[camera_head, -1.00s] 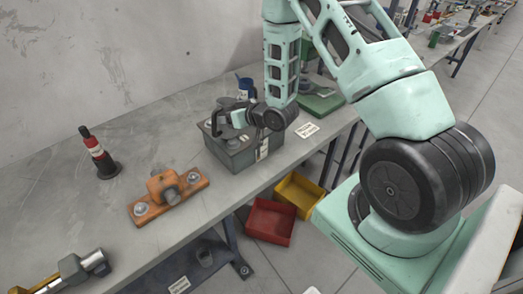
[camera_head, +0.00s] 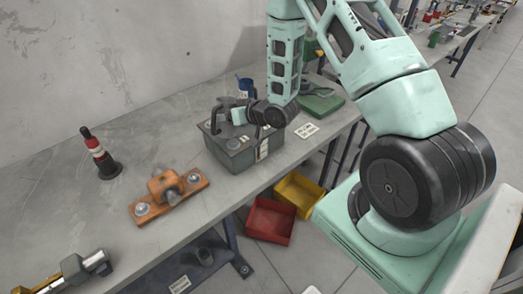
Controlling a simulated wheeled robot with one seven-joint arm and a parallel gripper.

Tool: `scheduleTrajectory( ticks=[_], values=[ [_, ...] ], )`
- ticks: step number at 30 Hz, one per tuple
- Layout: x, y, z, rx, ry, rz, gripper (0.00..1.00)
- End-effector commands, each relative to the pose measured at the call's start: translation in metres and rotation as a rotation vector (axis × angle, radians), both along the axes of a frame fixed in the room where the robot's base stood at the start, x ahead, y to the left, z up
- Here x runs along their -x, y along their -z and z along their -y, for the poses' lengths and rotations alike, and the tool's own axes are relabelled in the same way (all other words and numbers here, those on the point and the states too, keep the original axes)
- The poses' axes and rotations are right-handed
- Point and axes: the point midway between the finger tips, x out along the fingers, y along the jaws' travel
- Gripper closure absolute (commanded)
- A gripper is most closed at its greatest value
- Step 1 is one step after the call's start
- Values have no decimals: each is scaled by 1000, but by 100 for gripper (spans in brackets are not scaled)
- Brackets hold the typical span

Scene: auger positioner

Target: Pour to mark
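A grey box (camera_head: 228,152) stands on the workbench, with a white label strip (camera_head: 263,149) on its right front side. A blue cup (camera_head: 245,85) stands behind it, partly hidden by my arm. My gripper (camera_head: 214,118) is just above the box top, reaching left from my wrist. Its dark fingers are small and overlap the box, so I cannot tell whether they hold anything. No liquid or fill mark can be made out.
An orange clamp-like fixture (camera_head: 166,191) and a red-and-black bottle (camera_head: 99,153) are on the workbench (camera_head: 75,215) to the left. A metal tool (camera_head: 75,272) lies at lower left. A green tray (camera_head: 323,103) is right of the box. Red (camera_head: 270,220) and yellow (camera_head: 299,193) bins sit below the edge.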

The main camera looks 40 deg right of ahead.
Motion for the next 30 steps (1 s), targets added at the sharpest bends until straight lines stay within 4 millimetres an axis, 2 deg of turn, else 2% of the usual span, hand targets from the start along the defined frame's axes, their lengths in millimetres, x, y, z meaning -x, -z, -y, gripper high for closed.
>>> scheduleTrajectory(
  ticks=[30],
  values=[
    [0,-5,-1,-46,-1,-17,71]
  ],
)
